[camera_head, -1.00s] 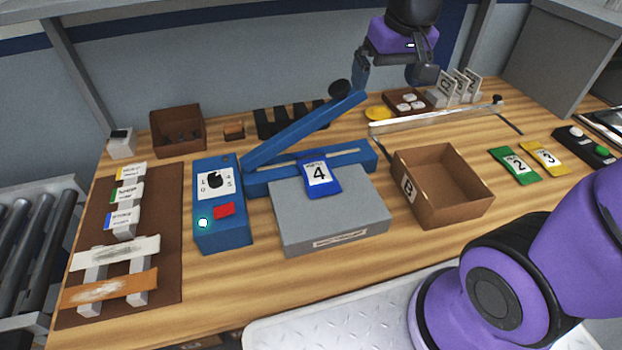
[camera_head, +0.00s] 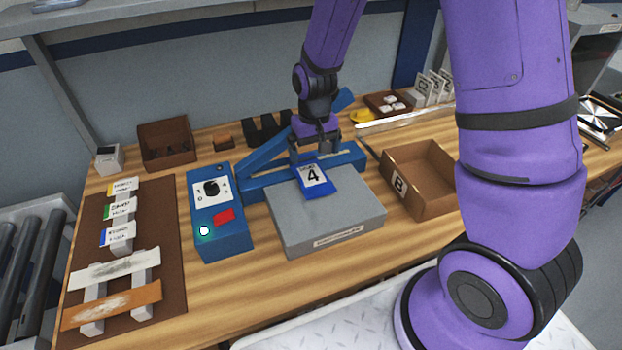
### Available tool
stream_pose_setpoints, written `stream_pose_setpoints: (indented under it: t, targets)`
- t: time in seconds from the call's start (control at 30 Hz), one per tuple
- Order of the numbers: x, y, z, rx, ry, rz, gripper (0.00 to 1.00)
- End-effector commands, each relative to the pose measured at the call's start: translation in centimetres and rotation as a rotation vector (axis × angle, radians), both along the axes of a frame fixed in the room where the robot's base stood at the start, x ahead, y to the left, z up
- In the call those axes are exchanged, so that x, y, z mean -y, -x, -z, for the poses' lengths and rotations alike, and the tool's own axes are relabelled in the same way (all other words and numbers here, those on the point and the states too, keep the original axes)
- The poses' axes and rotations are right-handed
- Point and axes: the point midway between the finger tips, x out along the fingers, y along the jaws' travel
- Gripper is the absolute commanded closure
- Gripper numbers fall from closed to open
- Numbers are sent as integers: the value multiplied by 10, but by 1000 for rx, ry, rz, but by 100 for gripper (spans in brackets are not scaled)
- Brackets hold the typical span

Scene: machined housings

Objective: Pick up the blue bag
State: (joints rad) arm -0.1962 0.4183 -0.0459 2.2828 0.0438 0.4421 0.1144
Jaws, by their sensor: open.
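The blue bag (camera_head: 317,181) carries a white label with a black 4. It lies on top of the grey block (camera_head: 330,220), at its back edge, against the blue sealer-like device (camera_head: 259,183). My gripper (camera_head: 316,157) is above and just behind the bag, pointing down, with its fingers apart. The fingertips are near the bag's far edge. I cannot tell whether they touch it. Nothing is seen held in the fingers.
The raised blue lever (camera_head: 265,155) of the device slants up behind my gripper. A blue control box (camera_head: 221,215) stands to the left. An open brown box marked B (camera_head: 428,200) stands to the right. A brown bin (camera_head: 166,143) is at the back left.

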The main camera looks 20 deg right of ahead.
Motion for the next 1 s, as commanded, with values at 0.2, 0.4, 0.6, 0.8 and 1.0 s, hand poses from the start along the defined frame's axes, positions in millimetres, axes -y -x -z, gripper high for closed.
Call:
stream_pose_setpoints:
  t: [0.2,0.4,0.6,0.8,1.0]
  targets:
    - [0,0,29,-2,0,0,0]
    - [0,0,40,-1,0,0,0]
    - [-1,0,64,-2,1,0,0]
    - [-1,0,85,-1,0,0,0]
    - [-1,-1,88,1,0,0,0]
